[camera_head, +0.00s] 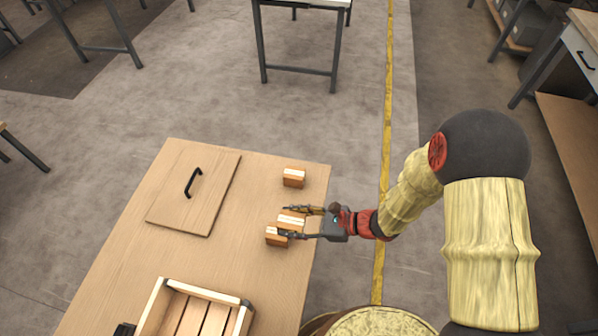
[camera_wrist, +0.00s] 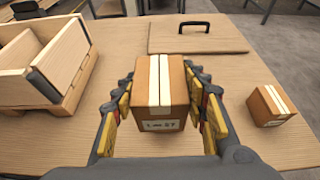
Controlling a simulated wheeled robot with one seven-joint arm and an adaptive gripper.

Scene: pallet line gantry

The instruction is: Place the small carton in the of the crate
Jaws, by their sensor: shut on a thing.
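A small brown carton (camera_wrist: 159,92) with a pale tape stripe and a label sits between the fingers of my gripper (camera_wrist: 163,110) in the wrist view. My gripper is shut on it, one finger on each side. In the head view my gripper (camera_head: 303,222) reaches in from the right, and a finger partly hides the carton (camera_head: 291,219). I cannot tell whether it is clear of the table. The wooden slatted crate (camera_head: 241,316) stands at the table's near end, cut off by the frame; it shows at the left in the wrist view (camera_wrist: 66,60).
A second carton (camera_head: 293,178) lies on the wooden table (camera_head: 140,245), apart from my gripper; it is at the right in the wrist view (camera_wrist: 271,106). A flat board (camera_head: 212,205) with a black handle lies at the table's far left. The table between board and crate is clear.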

